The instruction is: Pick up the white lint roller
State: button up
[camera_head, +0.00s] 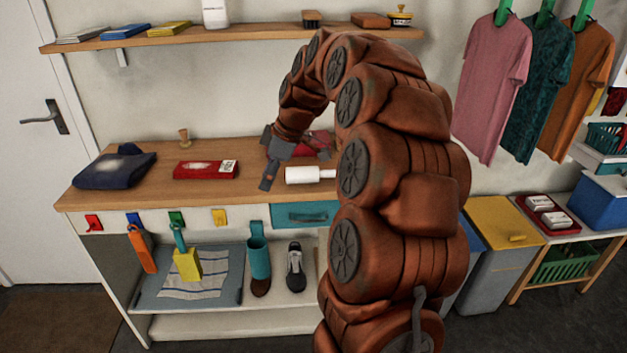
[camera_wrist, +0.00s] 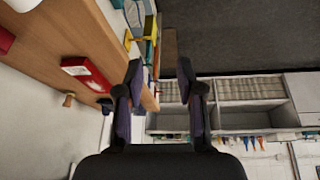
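The white lint roller (camera_head: 302,175) lies on its side on the wooden table top, near the front edge, with its handle end partly hidden by my arm in the head view. My gripper (camera_head: 267,160) is above the table, just left of and behind the roller, apart from it as far as I can tell. In the wrist view my gripper (camera_wrist: 163,78) has its two fingers spread, with nothing held between them. A white piece at the top left corner of the wrist view (camera_wrist: 22,4) is probably the roller, cut off by the frame.
A red box (camera_head: 206,170), a folded navy garment (camera_head: 115,167) and a small wooden stamp (camera_head: 184,138) are on the table's left. A red item (camera_head: 315,145) lies behind my gripper. A shelf (camera_head: 200,35) runs above.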

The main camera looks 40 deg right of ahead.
jog(key=w+d+f+n+t+b, duration=0.1)
jog(key=w+d+f, duration=0.1)
jog(key=d, duration=0.7)
jog(key=n+t+h+b, duration=0.1)
jog(key=h, duration=0.1)
send_near(327, 171)
jog(key=w+a+f, duration=0.1)
jog(key=f, duration=0.1)
jog(key=shift+w+f, duration=0.2)
jog(key=shift+w, duration=0.1)
jog(key=shift+d+p+x, duration=0.15)
jog(key=shift+p+x, duration=0.35)
jog(key=shift+x, duration=1.25)
jog(key=shift+d+p+x, duration=0.15)
jog(key=shift+p+x, duration=0.3)
jog(key=shift+x, duration=1.25)
jog(key=shift+s, duration=0.1)
grip_shut()
